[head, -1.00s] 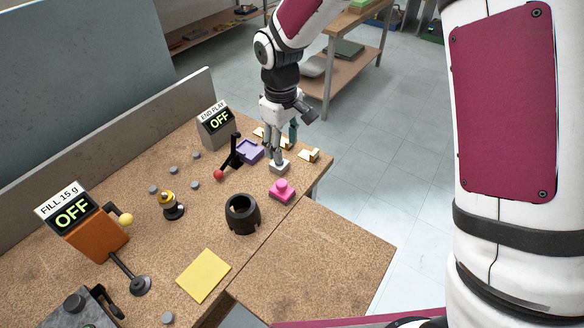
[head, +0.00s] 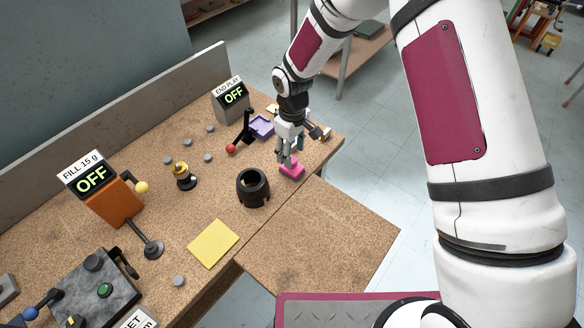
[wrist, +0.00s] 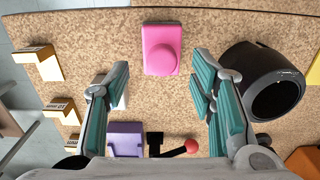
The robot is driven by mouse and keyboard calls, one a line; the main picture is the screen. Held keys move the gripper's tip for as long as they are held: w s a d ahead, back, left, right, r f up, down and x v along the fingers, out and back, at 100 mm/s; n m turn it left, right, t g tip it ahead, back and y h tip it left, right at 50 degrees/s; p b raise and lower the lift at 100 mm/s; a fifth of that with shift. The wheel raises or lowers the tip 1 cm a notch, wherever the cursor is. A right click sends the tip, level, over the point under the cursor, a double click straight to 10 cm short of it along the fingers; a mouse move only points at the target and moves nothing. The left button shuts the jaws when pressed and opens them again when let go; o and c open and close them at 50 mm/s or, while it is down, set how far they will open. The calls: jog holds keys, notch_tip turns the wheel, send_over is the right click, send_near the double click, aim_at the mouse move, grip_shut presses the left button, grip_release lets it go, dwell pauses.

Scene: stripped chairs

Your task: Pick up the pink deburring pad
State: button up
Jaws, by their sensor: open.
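The pink deburring pad (head: 291,170) lies on the brown workbench, near its right edge in the head view. It is a flat block with a round knob on top, and in the wrist view (wrist: 161,50) it shows whole, ahead of the fingertips and between their lines. My gripper (head: 288,160) is above the pad in the head view and partly overlaps it. In the wrist view my gripper (wrist: 160,78) has its two teal-lined fingers wide apart with nothing held between them.
A black hollow cup (head: 253,188) stands close to the pad. A purple tray (head: 262,127), a lever with a red ball (head: 231,149) and brass-coloured brackets (wrist: 42,66) are nearby. A yellow sheet (head: 213,243) lies in front.

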jog(key=shift+s+f+p, duration=0.1)
jog(key=shift+f+p, duration=0.35)
jog(key=shift+f, duration=1.75)
grip_shut()
